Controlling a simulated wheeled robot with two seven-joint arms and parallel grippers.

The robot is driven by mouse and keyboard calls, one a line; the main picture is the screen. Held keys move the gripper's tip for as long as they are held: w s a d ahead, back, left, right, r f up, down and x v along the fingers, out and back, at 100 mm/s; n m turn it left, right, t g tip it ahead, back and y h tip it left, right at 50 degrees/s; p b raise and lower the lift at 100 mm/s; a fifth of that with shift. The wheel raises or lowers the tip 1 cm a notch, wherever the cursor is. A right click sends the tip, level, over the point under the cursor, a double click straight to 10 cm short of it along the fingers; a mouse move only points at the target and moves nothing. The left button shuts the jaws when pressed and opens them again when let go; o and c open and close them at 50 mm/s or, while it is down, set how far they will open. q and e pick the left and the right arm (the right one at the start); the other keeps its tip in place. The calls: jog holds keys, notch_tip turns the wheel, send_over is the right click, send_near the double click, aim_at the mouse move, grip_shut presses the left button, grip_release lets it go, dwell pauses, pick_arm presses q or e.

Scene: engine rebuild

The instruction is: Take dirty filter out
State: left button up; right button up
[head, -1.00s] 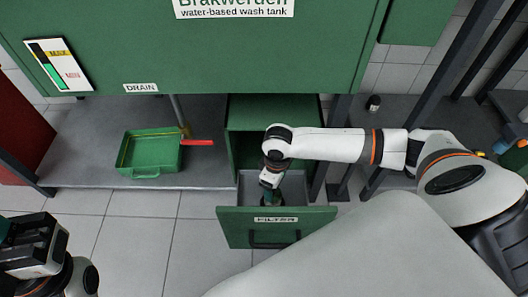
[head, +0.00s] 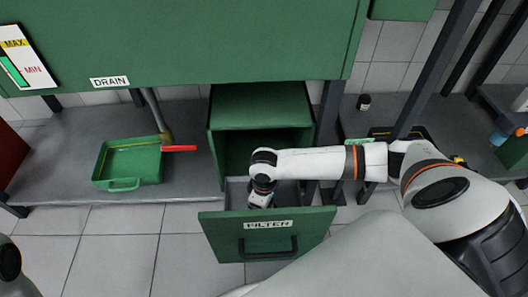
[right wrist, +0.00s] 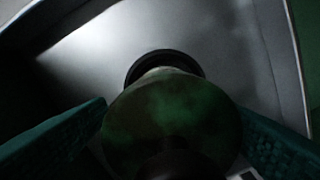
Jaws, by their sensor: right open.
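The filter drawer (head: 225,228), green and labelled FILTER, is pulled out below the green wash tank. My right gripper (head: 262,200) reaches down into it, its fingertips hidden behind the drawer front. In the right wrist view a round, dark green, stained filter (right wrist: 170,120) stands in the grey drawer. My right gripper (right wrist: 172,112) is open, with one teal finger on each side of the filter. Whether the fingers touch it cannot be told. My left gripper is out of view; only a bit of that arm shows at the left edge.
A green drain tray (head: 130,160) sits on the grey shelf left of the drawer, under the drain pipe with its red handle (head: 180,149). Dark posts (head: 330,120) stand right of the drawer. The tiled floor (head: 115,240) in front is clear.

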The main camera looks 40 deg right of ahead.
jog(key=shift+f, duration=0.25)
jog(key=c, duration=1.2)
jog(key=shift+o, duration=0.2)
jog(key=shift+r, duration=0.1)
